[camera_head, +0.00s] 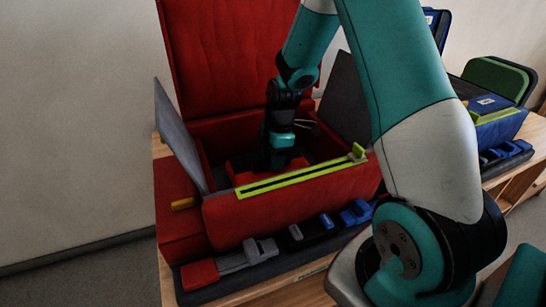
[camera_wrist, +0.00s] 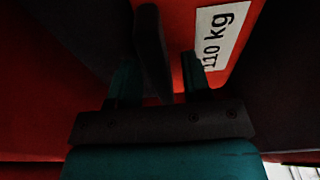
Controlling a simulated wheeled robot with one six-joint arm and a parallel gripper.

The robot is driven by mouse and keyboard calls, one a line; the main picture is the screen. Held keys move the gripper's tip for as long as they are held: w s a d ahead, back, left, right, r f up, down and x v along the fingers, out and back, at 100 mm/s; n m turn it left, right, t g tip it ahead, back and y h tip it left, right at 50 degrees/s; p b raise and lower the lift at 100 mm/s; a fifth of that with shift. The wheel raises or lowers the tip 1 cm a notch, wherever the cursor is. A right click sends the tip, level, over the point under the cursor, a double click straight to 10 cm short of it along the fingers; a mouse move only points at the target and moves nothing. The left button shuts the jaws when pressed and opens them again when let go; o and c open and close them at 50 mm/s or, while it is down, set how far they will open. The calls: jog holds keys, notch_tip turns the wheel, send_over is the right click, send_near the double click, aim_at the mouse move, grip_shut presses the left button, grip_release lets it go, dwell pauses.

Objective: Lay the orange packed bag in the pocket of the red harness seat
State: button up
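The red harness seat (camera_head: 290,210) stands on a bench in the head view, with its back raised and its pocket open. My gripper (camera_head: 281,160) reaches down into the pocket. An orange-red bag (camera_head: 241,173) lies low in the pocket beside and below my gripper, partly hidden by it and by the front wall. In the wrist view the bag (camera_wrist: 179,18) carries a white label reading "110 kg". A dark upright strap or handle (camera_wrist: 151,50) stands between my fingers (camera_wrist: 160,80). The fingers look apart, with a narrow gap on each side of it.
Grey side flaps (camera_head: 181,135) stand at the pocket's left and right. A yellow-green strip (camera_head: 300,179) runs along the front rim. A dark rail with red, grey and blue buckles (camera_head: 261,250) lies in front. A blue case (camera_head: 495,117) stands at the right.

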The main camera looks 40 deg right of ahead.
notch_tip(320, 180, up, 12)
jog(key=d+p, duration=0.2)
jog(key=s+a+r+m, duration=0.2)
jog(key=s+a+r, duration=0.1)
jog(key=a, duration=0.4)
jog(key=s+a+r+m, duration=0.1)
jog(key=s+a+r, duration=0.25)
jog(key=a, duration=0.35)
jog(key=s+a+r+m+y, duration=0.1)
jog(key=s+a+m, duration=0.1)
jog(key=s+a, duration=0.3)
jog(key=s+a+r+m+y, duration=0.1)
jog(key=s+a, duration=0.4)
jog(key=s, duration=0.5)
jog(key=shift+s+a+r+m, duration=0.25)
jog(key=shift+s+r+m, duration=0.2)
jog(key=shift+m, duration=0.45)
